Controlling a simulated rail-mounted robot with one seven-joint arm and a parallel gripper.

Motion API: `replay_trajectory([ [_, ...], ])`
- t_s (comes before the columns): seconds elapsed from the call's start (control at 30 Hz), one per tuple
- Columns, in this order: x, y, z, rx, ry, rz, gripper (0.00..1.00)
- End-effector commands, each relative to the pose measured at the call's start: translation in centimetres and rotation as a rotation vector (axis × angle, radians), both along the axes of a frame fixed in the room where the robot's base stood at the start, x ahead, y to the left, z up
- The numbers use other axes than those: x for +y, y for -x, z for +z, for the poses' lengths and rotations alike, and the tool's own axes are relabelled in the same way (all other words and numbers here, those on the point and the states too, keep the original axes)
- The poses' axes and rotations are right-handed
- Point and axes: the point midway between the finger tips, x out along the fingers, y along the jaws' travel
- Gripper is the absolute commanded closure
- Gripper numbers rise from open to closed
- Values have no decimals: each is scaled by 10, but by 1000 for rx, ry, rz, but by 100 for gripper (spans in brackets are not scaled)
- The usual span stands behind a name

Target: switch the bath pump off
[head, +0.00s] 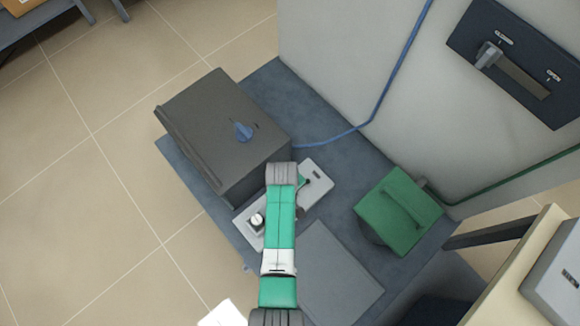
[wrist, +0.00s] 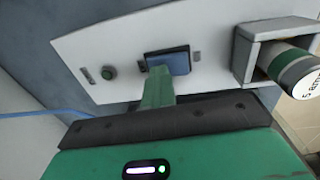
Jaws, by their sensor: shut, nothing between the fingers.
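In the wrist view a pale panel (wrist: 120,45) carries a blue rocker switch (wrist: 168,62) in a dark frame. In the head view the pale panel (head: 318,195) lies partly under my arm, which hides the rocker and most of my gripper. No readable label shows which device the switch serves.
A bracket (wrist: 245,55) holding a labelled cylinder (wrist: 290,68) stands right of the switch. A blue cable (head: 385,88) runs behind.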

Motion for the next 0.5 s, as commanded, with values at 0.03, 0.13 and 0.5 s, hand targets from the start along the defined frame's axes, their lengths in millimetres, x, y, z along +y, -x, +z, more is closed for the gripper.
replay_trajectory([
  [0.03, 3, 7, -3, 11, -1, 2, 100],
  [0.13, 6, 11, -2, 12, -2, 1, 100],
  [0.5, 7, 10, 4, 11, -2, 2, 100],
])
